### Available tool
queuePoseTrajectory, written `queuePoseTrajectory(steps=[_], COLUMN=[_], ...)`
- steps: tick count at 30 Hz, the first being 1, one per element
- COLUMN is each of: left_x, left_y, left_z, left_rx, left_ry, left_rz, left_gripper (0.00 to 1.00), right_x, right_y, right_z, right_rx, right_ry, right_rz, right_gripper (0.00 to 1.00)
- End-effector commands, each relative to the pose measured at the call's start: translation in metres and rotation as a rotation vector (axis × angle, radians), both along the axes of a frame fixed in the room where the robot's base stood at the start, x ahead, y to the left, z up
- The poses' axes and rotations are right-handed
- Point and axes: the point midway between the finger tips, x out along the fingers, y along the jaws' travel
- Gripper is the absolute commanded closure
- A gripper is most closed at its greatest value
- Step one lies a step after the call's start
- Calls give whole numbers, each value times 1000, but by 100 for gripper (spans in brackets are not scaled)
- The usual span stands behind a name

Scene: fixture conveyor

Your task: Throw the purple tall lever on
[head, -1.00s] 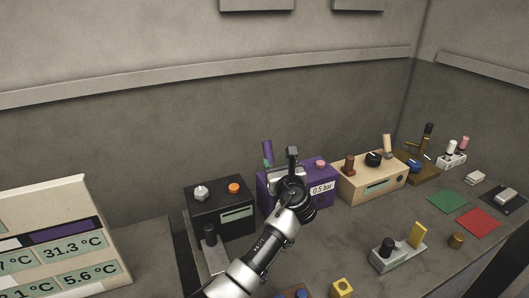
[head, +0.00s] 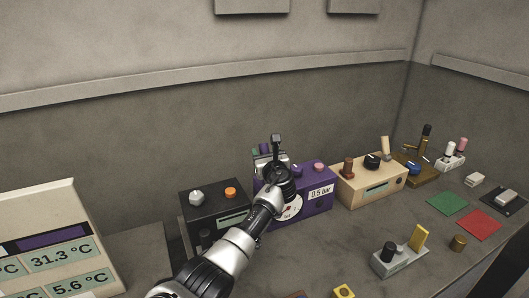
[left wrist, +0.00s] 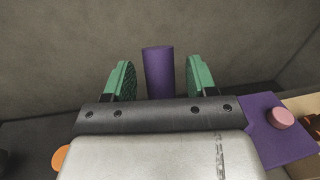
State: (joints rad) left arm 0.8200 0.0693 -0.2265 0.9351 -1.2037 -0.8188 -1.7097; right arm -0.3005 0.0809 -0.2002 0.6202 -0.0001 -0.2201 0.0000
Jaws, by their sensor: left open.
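The purple tall lever (left wrist: 158,72) stands between the two green fingers of my left gripper (left wrist: 157,80) in the left wrist view, with a gap on each side. In the head view my left gripper (head: 262,151) is at the back left of the purple box (head: 322,203), and it hides most of the lever. The gripper is open. The purple box has a round dial (head: 291,209), a "0.5 bar" label and a pink knob (head: 318,167), which also shows in the left wrist view (left wrist: 281,118). My right gripper is not in view.
A black box (head: 205,207) with grey and orange knobs stands left of the purple box. A beige box (head: 365,188) stands close on its right. A grey base (head: 399,262) with black and yellow levers is in front. The wall is behind.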

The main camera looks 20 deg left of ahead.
Motion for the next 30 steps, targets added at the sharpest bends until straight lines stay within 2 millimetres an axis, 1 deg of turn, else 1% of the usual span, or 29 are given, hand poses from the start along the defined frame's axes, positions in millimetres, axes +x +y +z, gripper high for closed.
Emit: queuePoseTrajectory(steps=[6,15,26,27,30], left_x=[9,10,10,10,10], left_y=[7,8,8,8,8], left_z=[0,0,0,0,0], left_rx=[1,0,0,0,0], left_ry=[-1,0,0,0,0], left_rz=[0,0,-1,-1,-1], left_gripper=[43,43,98,100,100], right_x=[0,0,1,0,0], right_y=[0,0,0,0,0], right_z=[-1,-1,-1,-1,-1], right_rx=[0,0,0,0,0], right_ry=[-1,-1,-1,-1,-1], right_rz=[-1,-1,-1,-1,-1], right_gripper=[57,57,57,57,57])
